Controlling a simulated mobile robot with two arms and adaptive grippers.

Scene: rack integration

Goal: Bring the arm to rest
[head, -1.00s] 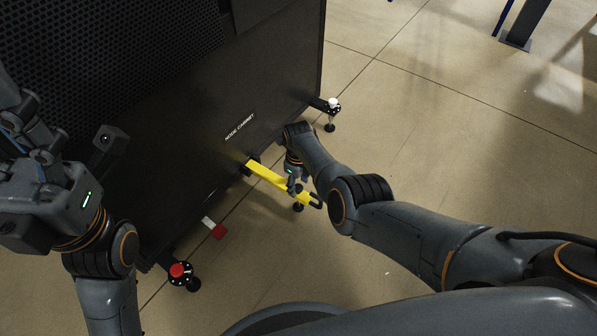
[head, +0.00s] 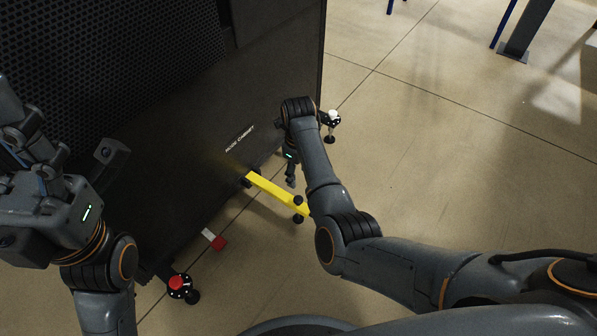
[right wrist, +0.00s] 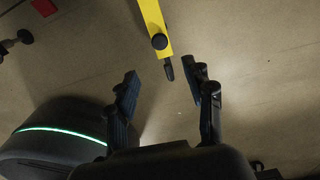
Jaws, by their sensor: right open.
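My right gripper (right wrist: 165,88) is open and empty in the right wrist view, its two fingers apart over the floor. A yellow bar (right wrist: 152,18) with a black knob and a black tip lies just beyond the fingertips there, apart from them. In the head view the right gripper (head: 291,178) points down beside the cabinet, close to the yellow bar (head: 272,190), which sticks out from the cabinet's base.
The black cabinet (head: 190,150) fills the upper left. Feet stand out from its base, one with a red knob (head: 178,284), one with a white knob (head: 333,117). A red and white piece (head: 216,241) is at its lower edge. Open floor (head: 450,140) lies to the right.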

